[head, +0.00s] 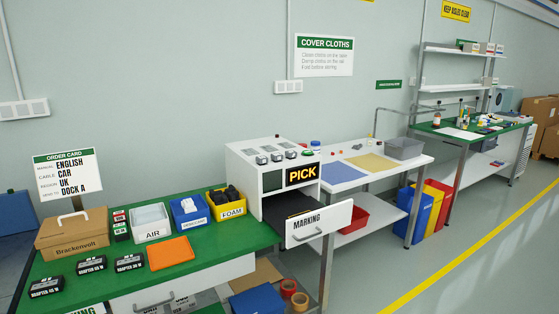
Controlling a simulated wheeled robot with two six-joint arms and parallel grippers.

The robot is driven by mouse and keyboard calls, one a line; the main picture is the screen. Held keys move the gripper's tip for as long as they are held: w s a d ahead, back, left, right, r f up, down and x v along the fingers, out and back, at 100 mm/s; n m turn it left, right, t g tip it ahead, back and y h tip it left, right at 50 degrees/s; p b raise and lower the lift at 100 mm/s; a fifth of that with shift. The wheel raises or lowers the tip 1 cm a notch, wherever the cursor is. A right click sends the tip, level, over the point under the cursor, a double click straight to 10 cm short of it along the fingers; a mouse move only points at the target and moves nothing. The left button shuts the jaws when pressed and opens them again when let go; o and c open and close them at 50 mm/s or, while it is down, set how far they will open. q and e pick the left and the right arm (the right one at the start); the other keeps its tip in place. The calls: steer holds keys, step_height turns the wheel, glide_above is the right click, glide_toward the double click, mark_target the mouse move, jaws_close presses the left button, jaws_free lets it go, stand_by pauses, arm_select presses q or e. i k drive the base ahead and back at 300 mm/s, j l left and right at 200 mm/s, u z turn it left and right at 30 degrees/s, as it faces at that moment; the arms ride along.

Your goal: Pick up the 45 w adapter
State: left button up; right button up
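Several black adapters with printed labels lie on the left part of the green bench. One is at the front left (46,287), one in the middle (91,265) and one to its right (129,262). The label on the middle one seems to read 45 W, but the print is small and the wattages on the other two are hard to tell apart. Nothing touches the adapters. Neither of my grippers is in view.
On the green bench (205,262) are an orange tray (170,252), a Brackenvoll carton (72,236), and white AIR (151,222), blue (190,211) and yellow FOAM (227,210) bins. An order card (68,175) stands behind. A white PICK machine (250,165) has its MARKING drawer (320,224) open.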

mark_target(56, 284)
steer(key=u, duration=1.5)
steer(key=i+j, duration=0.1)
steer(key=i, duration=0.2)
